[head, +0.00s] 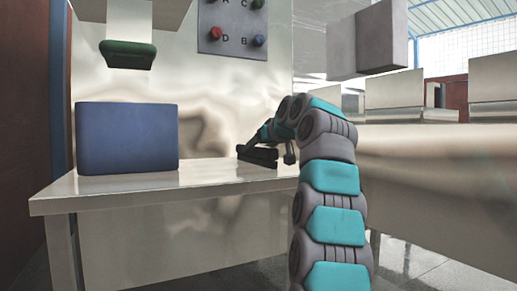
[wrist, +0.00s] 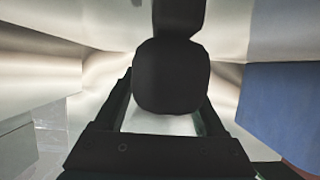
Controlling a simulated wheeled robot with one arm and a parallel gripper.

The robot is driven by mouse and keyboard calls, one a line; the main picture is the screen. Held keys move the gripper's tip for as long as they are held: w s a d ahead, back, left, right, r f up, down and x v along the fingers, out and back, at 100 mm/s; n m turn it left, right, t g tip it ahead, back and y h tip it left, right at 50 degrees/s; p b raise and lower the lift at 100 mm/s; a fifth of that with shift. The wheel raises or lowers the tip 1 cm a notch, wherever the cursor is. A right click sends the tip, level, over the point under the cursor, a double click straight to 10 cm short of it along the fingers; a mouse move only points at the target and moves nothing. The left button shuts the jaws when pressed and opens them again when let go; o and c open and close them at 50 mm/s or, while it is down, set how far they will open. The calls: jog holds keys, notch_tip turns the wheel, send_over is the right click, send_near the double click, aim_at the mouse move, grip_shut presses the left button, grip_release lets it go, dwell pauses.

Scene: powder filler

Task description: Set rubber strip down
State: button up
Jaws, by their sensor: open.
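A dark, rounded piece that looks like the rubber strip (wrist: 172,76) fills the middle of the wrist view, in front of and between the fingers of my gripper (wrist: 168,100). The fingers stand apart on either side of it; whether either touches it is not clear. In the head view my gripper (head: 257,152) is low at the right part of the metal table (head: 130,192), close to its top. Dark shapes overlap there, so I cannot separate the strip from the fingers.
A blue box (head: 128,138) stands on the table to the left, and shows at the right of the wrist view (wrist: 283,105). A green-ended spout (head: 127,54) hangs above it. A button panel (head: 232,27) is on the back wall. Table between box and gripper is clear.

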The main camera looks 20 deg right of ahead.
jog(key=v, duration=1.1)
jog(key=shift+s+r, duration=0.15)
jog(key=shift+s, duration=0.15)
